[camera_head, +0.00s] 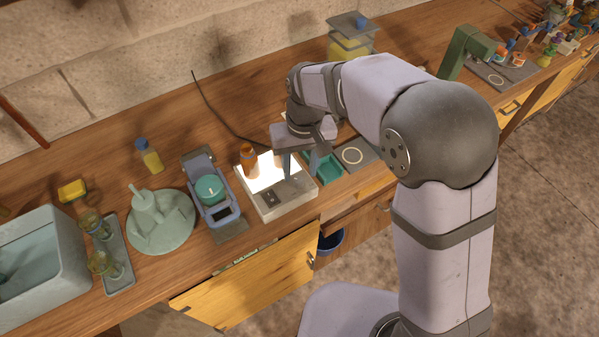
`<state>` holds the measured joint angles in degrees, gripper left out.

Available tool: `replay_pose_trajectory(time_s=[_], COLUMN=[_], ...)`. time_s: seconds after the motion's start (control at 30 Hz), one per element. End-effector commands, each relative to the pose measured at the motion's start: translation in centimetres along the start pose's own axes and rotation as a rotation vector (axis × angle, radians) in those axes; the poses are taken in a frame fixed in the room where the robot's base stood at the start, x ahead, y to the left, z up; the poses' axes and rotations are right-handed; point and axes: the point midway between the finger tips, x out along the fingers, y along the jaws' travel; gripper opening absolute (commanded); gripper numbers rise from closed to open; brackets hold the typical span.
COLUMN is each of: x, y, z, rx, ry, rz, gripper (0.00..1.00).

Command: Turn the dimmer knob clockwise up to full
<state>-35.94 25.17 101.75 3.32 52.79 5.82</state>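The light box (272,215) is a pale, low box on the bench with a glowing white panel (262,174) on top. A grey control strip with a small dark switch (270,198) runs along its front. My gripper (292,175) points down over the right part of this strip, its fingers low and close to it. The dimmer knob cannot be made out; it may be hidden at the fingers. I cannot tell whether the fingers touch anything or how far apart they are. A brown bottle (248,160) stands on the panel's back left.
A blue-grey device with a teal round top (210,188) stands left of the light box. A green tray (326,168) and a dark plate with a ring (353,155) are right. A dark cable (213,110) runs behind. A yellow drawer front (253,278) is below.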

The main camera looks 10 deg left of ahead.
Motion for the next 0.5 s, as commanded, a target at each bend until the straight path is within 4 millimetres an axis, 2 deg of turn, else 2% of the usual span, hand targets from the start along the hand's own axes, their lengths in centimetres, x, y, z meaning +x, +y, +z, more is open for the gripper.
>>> replay_pose_trajectory(time_s=[0.23,0.5], x=[2.5,3.2], y=[0.0,0.0], z=[0.1,0.0], rx=[-0.001,-0.001], ry=[-0.002,0.001], rz=[0.000,0.000], gripper=[0.40,0.40])
